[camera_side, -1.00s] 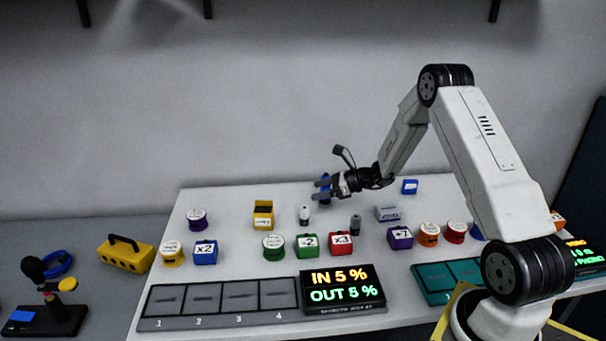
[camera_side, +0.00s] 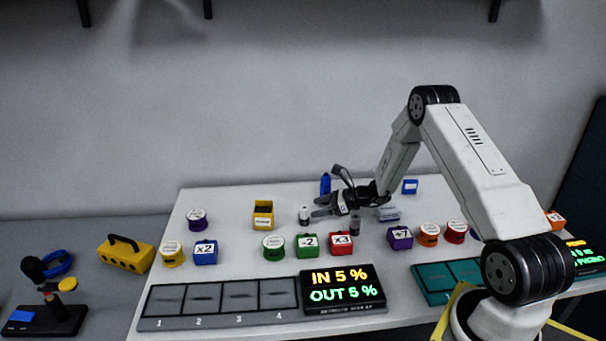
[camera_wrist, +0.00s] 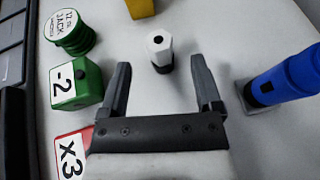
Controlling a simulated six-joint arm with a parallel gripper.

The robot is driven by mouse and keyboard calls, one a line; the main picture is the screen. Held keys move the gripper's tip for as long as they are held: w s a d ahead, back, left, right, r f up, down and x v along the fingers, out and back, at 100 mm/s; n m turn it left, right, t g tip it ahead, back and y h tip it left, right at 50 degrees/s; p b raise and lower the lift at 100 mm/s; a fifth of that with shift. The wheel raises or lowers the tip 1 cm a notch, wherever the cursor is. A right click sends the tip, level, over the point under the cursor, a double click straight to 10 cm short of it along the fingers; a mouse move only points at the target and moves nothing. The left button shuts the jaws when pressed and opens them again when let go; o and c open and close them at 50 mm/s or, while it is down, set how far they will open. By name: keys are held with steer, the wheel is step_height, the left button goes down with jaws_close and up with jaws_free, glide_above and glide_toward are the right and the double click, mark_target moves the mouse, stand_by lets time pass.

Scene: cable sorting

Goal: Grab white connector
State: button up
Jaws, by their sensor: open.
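The white connector (camera_side: 304,216) is a small white cylinder with a dark lower part, standing upright on the table left of my gripper in the side view. My gripper (camera_side: 315,206) is open and low, with its fingertips pointing at the connector. In the wrist view the white connector (camera_wrist: 158,50) stands just beyond the fingertips, roughly centred between the two fingers of my gripper (camera_wrist: 160,75). Nothing is between the fingers.
A blue cylinder (camera_wrist: 285,77) stands to the right in the wrist view. The green -2 block (camera_wrist: 77,84), green spool (camera_wrist: 72,33) and red x3 block (camera_wrist: 72,153) are to the left. A grey connector (camera_side: 355,225) stands beneath my gripper in the side view.

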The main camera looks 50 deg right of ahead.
mark_target(304, 213)
steer(key=shift+f, duration=0.6)
steer(key=shift+x, duration=2.45)
jaws_close()
